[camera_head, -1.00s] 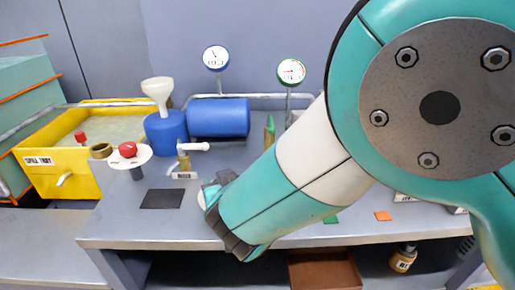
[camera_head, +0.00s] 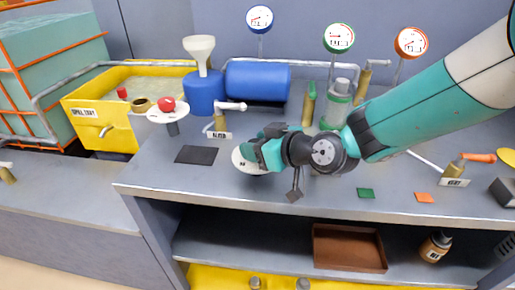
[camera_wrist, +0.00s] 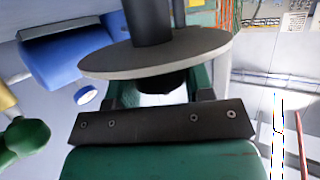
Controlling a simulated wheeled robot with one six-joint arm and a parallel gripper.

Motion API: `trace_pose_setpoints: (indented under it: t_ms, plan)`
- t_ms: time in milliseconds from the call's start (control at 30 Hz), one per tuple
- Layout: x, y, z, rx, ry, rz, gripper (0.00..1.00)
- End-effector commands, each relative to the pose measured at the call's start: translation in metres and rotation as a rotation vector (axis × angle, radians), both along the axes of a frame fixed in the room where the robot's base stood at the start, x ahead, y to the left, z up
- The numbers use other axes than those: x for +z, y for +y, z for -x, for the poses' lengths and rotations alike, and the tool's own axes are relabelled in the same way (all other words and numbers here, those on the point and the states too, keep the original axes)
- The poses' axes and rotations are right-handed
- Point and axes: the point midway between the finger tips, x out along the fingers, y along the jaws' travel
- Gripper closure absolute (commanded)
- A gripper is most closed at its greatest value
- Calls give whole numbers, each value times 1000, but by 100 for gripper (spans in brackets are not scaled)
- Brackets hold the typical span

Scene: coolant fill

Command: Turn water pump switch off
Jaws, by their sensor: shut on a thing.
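A round pale dial plate (camera_head: 243,163), likely the switch, sits at my gripper (camera_head: 254,153) over the middle of the bench. In the wrist view the plate (camera_wrist: 150,55) shows edge-on with a dark post (camera_wrist: 150,18) beyond it. My gripper in the wrist view (camera_wrist: 160,93) is shut on the dark knob (camera_wrist: 168,85) on the near side of this plate. The fingers hide most of the knob, so its setting cannot be told. A second switch with a red knob (camera_head: 166,104) on a white plate stands apart to the left. I cannot tell which is labelled water pump.
A white-handled valve (camera_head: 221,121), a blue tank (camera_head: 258,82) and a blue container with a white funnel (camera_head: 203,91) stand behind. A yellow spill tray (camera_head: 100,120) is at left. The bench front is mostly clear.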

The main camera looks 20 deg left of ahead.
Motion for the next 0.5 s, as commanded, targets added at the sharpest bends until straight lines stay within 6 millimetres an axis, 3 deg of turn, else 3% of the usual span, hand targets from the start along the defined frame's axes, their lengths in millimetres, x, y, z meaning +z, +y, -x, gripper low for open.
trace_pose_setpoints:
  t_ms: [400, 433, 500]
  plan:
    - [-2, -1, 0, 7, 1, 6, 76]
    - [-2, -1, 0, 7, 1, 6, 50]
    - [-2, -1, 0, 7, 1, 6, 34]
